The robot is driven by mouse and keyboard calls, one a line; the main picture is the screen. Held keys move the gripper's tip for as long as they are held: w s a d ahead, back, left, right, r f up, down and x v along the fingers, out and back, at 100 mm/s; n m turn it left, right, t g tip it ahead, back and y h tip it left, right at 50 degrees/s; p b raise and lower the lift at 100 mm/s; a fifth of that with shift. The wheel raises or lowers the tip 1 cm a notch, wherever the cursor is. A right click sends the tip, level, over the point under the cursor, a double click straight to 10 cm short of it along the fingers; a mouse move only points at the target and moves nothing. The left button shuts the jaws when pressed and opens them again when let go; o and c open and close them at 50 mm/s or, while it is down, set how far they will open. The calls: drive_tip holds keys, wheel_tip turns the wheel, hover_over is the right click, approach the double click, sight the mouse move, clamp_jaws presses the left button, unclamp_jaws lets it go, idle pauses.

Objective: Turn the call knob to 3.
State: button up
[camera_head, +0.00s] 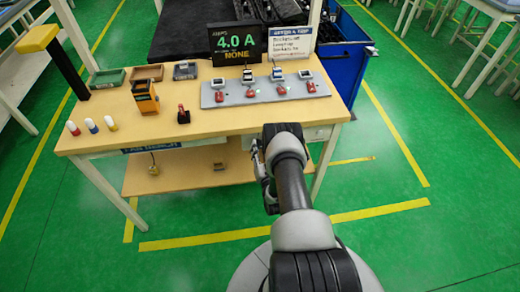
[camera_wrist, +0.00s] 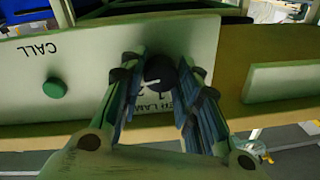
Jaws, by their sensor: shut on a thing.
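The call knob (camera_wrist: 159,76) is a dark round knob on a pale panel (camera_wrist: 100,32), with a short light pointer mark that points left in the wrist view. My gripper (camera_wrist: 160,68) has its two fingers on either side of the knob and is shut on it. The panel carries the upside-down word CALL and a green round button (camera_wrist: 54,88) left of the knob. In the head view my gripper (camera_head: 264,172) is at the table's front edge and the knob is hidden.
A lower shelf (camera_head: 190,172) lies beneath. A blue cart (camera_head: 345,65) stands behind right.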

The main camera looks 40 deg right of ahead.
drive_tip(key=shift+r, duration=0.1)
idle(0.3)
drive_tip(key=o, duration=1.1)
drive_tip(key=v, duration=0.7)
drive_tip(key=shift+s, duration=0.2)
drive_tip(key=shift+a, duration=0.1)
